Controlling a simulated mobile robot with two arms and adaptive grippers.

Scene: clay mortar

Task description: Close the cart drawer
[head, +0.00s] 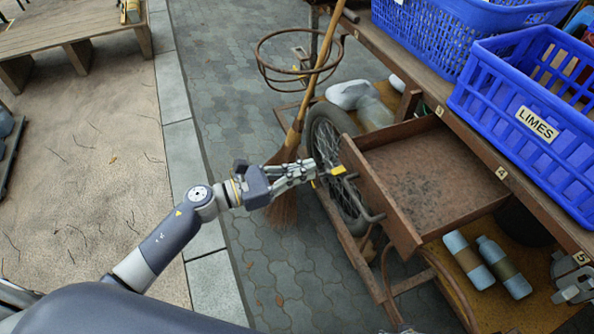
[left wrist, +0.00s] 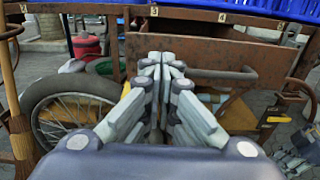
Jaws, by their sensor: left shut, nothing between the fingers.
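The cart drawer (head: 432,178) is a shallow brown wooden box pulled out from under the cart top, open and empty-looking. Its front panel (head: 380,196) faces left and carries a dark bar handle (head: 371,214). In the left wrist view the rusty-brown front panel (left wrist: 190,55) fills the upper middle, with the handle (left wrist: 240,76) to the right of the fingers. My left gripper (head: 328,172) is shut and empty just outside the panel, near the handle; I cannot tell whether it touches.
Blue crates (head: 535,118), one labelled LIMES, stand on the cart top (head: 475,145). A spoked wheel (head: 335,165) and broom (head: 283,195) are beside my left gripper. Bottles (head: 503,267) lie on the shelf below the drawer. Paving left of the cart is mostly free.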

